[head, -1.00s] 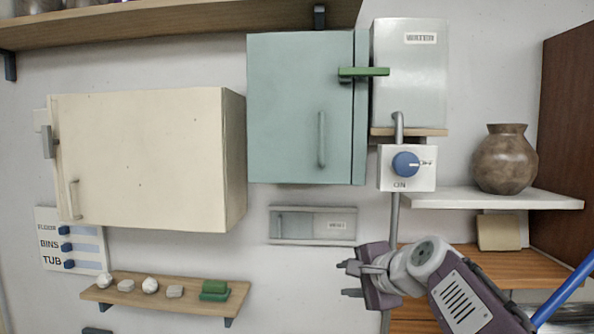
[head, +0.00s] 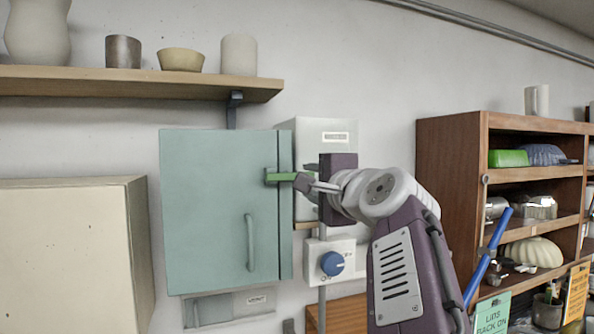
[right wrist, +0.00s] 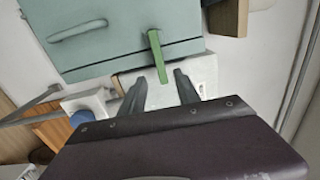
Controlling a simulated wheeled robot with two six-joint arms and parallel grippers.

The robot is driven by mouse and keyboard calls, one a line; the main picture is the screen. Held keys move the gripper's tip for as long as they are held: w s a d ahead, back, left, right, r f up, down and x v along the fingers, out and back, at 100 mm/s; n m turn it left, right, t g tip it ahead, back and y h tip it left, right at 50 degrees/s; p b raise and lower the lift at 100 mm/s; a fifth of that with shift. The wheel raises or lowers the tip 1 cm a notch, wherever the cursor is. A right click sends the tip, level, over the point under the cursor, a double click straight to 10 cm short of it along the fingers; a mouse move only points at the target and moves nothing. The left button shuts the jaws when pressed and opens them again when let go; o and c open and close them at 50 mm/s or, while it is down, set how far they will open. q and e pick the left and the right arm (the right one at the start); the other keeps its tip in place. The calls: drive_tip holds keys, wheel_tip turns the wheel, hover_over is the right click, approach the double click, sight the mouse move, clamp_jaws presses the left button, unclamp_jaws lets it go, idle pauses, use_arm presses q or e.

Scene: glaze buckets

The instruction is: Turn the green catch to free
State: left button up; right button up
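The green catch (head: 282,176) lies horizontally across the right edge of the teal cabinet door (head: 215,210), which is shut. In the right wrist view the catch (right wrist: 157,57) points toward my gripper. My right gripper (head: 305,184) is at the catch's free right end. In the right wrist view my right gripper (right wrist: 160,80) is open, with its two dark fingers apart on either side of the catch's tip. A gap shows on both sides, and I see no clear contact. My left gripper is not in view.
A white box with a blue knob (head: 333,263) sits below my right gripper. A white water box (head: 312,140) is behind it. A cream cabinet (head: 70,255) stands left, a shelf of pots (head: 130,82) hangs above, and a brown shelf unit (head: 450,150) stands right.

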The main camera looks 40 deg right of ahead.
sight(292, 177)
drive_tip(key=p+x, duration=0.1)
drive_tip(key=x, duration=0.1)
drive_tip(key=a+p+x, duration=0.1)
drive_tip(key=x, duration=0.2)
drive_tip(key=p+x, duration=0.1)
drive_tip(key=x, duration=0.2)
drive_tip(key=shift+w+a+p, duration=0.15)
drive_tip(key=shift+w+p, duration=0.15)
drive_tip(key=shift+w, duration=0.1)
drive_tip(key=shift+w+d, duration=0.1)
drive_tip(key=shift+d, duration=0.15)
drive_tip(key=shift+s+d+f, duration=0.1)
drive_tip(key=shift+s+d, duration=0.05)
drive_tip(key=shift+s, duration=0.1)
clamp_jaws()
